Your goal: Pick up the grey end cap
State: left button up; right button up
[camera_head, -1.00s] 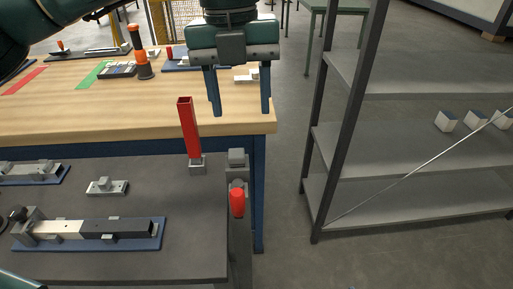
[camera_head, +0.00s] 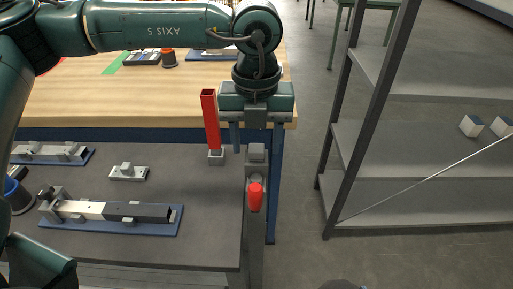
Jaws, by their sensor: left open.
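A small grey block (camera_head: 257,152), which looks like the grey end cap, sits at the right edge of the dark table, just above a clamp with a red handle (camera_head: 256,197). My left gripper (camera_head: 257,144) is open and points down, with its fingers on either side of the block in the picture. I cannot tell how far the fingertips are above it, and they do not visibly touch it. My right gripper is not in view.
A red square tube (camera_head: 210,118) stands upright in a grey holder (camera_head: 216,157), close left of the gripper. A blue fixture (camera_head: 165,227) with a grey and black bar and a small metal part (camera_head: 128,172) lie on the dark table (camera_head: 200,255). A grey shelf (camera_head: 400,203) stands right.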

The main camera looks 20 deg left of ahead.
pick_arm(q)
jog(key=shift+f, duration=0.8)
jog(key=shift+c, duration=0.4)
jog(key=c, duration=1)
jog(key=shift+o, duration=0.2)
